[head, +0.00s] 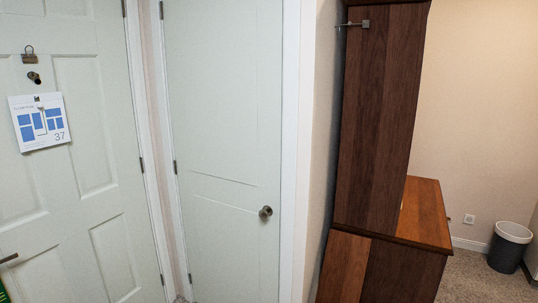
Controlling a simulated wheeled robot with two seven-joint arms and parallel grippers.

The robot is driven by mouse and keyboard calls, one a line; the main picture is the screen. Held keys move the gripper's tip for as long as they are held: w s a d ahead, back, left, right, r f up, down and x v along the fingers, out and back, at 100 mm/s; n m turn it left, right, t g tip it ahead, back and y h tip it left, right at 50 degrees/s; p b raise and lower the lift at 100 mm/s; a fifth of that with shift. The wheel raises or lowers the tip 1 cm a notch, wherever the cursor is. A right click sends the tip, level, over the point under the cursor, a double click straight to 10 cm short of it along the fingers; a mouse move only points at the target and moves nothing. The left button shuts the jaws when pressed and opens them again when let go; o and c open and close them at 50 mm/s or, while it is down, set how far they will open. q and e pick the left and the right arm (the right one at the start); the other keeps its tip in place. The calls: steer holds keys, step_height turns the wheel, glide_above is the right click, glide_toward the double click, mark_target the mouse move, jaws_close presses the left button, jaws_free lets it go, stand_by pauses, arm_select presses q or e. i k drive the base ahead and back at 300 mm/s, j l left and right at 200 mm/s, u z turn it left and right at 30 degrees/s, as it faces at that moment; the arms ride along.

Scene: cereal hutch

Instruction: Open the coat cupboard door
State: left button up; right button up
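A narrow pale panelled door (225,120), which looks like the coat cupboard door, stands in a white frame in the middle of the head view. It appears shut. Its round dark metal knob (265,212) is near its right edge, and its hinges are on its left edge. Neither of my grippers is in view.
A wider pale door (85,180) at the left carries a floor-plan sheet (40,120) and a lever handle (9,258). A tall dark wood hutch (380,120) stands right of the cupboard. A grey bin (508,247) sits on carpet at far right.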

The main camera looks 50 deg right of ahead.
mark_target(224, 58)
steer(key=z, duration=1.2)
